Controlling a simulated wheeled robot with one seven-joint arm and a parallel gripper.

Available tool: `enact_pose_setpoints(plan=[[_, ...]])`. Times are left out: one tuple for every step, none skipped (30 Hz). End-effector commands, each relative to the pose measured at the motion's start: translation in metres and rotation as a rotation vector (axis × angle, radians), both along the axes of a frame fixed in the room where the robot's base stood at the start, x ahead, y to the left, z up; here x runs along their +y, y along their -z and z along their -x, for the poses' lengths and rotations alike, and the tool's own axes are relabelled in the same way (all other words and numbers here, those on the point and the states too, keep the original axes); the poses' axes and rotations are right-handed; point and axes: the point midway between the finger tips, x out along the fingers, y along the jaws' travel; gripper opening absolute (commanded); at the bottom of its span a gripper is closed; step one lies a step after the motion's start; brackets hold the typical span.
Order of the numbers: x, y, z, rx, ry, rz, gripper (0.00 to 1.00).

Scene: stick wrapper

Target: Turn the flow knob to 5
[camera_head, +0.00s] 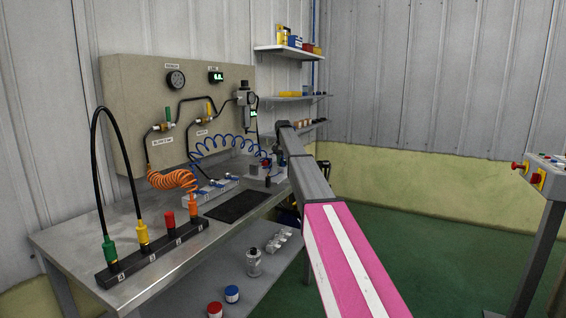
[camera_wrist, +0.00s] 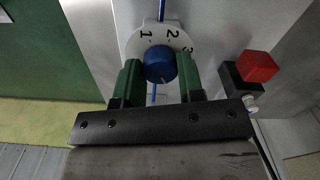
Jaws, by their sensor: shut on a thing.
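The flow knob (camera_wrist: 160,64) is a round blue knob on a white dial (camera_wrist: 148,34) with the numbers 1, 2 and a partly hidden 3 in the wrist view. My gripper (camera_wrist: 158,68) has its two green fingers on either side of the knob and is shut on it. The fingers hide the rest of the dial. In the head view my arm reaches to the far end of the steel bench, and my gripper (camera_head: 281,145) covers most of the dial's device there.
A red block-shaped button (camera_wrist: 258,66) sits close to the right finger. In the head view, a coiled blue hose (camera_head: 225,146) hangs near my gripper, and a black mat (camera_head: 238,207) lies on the bench (camera_head: 150,285). A panel (camera_head: 125,100) with gauges and valves stands behind.

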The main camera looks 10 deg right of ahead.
Motion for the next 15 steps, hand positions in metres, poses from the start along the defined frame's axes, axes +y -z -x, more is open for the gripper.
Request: enact_pose_setpoints(plan=[[-0.0001, -0.0002, 0.0000, 0.000, 0.027, 0.000, 0.12], [-0.0001, -0.0003, 0.0000, 0.000, 0.042, 0.000, 0.12], [-0.0001, -0.0002, 0.0000, 0.000, 0.062, 0.000, 0.12], [-0.0001, -0.0002, 0.0000, 0.000, 0.074, 0.000, 0.12], [-0.0001, -0.0003, 0.0000, 0.000, 0.086, 0.000, 0.12], [-0.0001, -0.0003, 0.0000, 0.000, 0.101, 0.000, 0.12], [-0.0001, -0.0003, 0.0000, 0.000, 0.109, 0.000, 0.12], [-0.0001, -0.0003, 0.0000, 0.000, 0.118, 0.000, 0.12], [-0.0001, -0.0003, 0.0000, 0.000, 0.128, 0.000, 0.12], [-0.0001, -0.0003, 0.0000, 0.000, 0.134, 0.000, 0.12], [-0.0001, -0.0003, 0.0000, 0.000, 0.138, 0.000, 0.12], [-0.0001, -0.0003, 0.0000, 0.000, 0.144, 0.000, 0.12], [0.0000, -0.0003, 0.0000, 0.000, 0.148, 0.000, 0.12], [0.0000, -0.0003, 0.0000, 0.000, 0.151, 0.000, 0.12], [0.0000, -0.0003, 0.0000, 0.000, 0.153, 0.000, 0.12]])
